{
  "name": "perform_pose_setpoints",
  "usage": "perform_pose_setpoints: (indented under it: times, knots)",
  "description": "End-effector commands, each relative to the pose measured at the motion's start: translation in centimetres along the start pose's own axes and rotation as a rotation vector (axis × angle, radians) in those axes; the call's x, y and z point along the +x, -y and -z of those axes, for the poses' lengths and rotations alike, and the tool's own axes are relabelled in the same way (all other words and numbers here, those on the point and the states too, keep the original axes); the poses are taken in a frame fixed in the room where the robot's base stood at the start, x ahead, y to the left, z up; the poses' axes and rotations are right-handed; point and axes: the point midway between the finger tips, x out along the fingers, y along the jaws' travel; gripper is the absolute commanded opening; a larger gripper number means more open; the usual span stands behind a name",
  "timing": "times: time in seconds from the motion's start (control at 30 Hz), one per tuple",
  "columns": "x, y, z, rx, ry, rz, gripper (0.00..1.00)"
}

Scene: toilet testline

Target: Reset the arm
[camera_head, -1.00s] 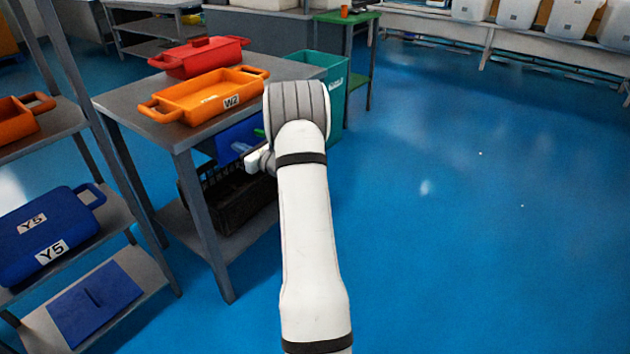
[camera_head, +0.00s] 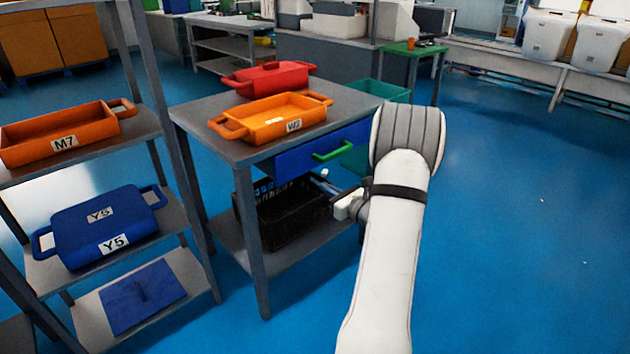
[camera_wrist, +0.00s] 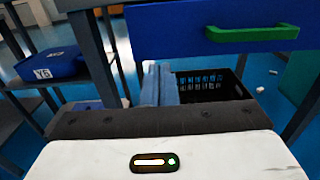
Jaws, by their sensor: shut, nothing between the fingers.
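My arm rises from the lower right in the head view, and its wrist bends toward the table. My gripper (camera_head: 325,181) is partly hidden behind my wrist, in front of the dark crate below the blue drawer. In the wrist view my gripper (camera_wrist: 158,84) shows as closed fingers pointing toward the crate. Nothing is held. The blue drawer (camera_head: 290,164) with its green handle (camera_head: 333,151) is just above the gripper; it also fills the top of the wrist view (camera_wrist: 170,32).
A metal table (camera_head: 200,112) carries an orange tray (camera_head: 272,119) and a red pot (camera_head: 270,77). A black crate (camera_head: 290,222) stands on its lower shelf. A left rack holds an orange tray (camera_head: 62,137) and a blue box (camera_head: 105,228). Blue floor (camera_head: 520,230) at right is clear.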

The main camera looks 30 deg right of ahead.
Motion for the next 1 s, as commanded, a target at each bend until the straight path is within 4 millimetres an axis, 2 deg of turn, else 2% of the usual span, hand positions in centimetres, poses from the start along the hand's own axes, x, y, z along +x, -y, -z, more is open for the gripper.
perform_pose_setpoints:
  times: [0.27, 0.37, 0.4, 0.47, 0.57, 0.6, 0.67, 0.7, 0.8, 0.9, 1.0]
  knots:
    - [-0.5, -0.2, -0.1, -0.002, 0.0, -0.005, 0.0]
    - [0.0, -1.5, -1.3, -0.025, -0.01, -0.046, 0.0]
    - [0.3, -2.7, -2.2, -0.045, -0.021, -0.081, 0.0]
    - [0.9, -5.3, -4.1, -0.092, -0.041, -0.16, 0.0]
    - [1.7, -11.4, -7.9, -0.21, -0.089, -0.344, 0.0]
    - [1.6, -14.2, -9.5, -0.272, -0.11, -0.431, 0.0]
    - [1.1, -18.4, -11.7, -0.371, -0.141, -0.563, 0.0]
    - [0.5, -21.1, -13.0, -0.445, -0.162, -0.654, 0.0]
    - [-2.0, -27.5, -16.2, -0.651, -0.205, -0.884, 0.0]
    - [-5.4, -32.3, -18.8, -0.876, -0.237, -1.1, 0.0]
    - [-9.2, -35.5, -21.1, -1.119, -0.254, -1.3, 0.0]
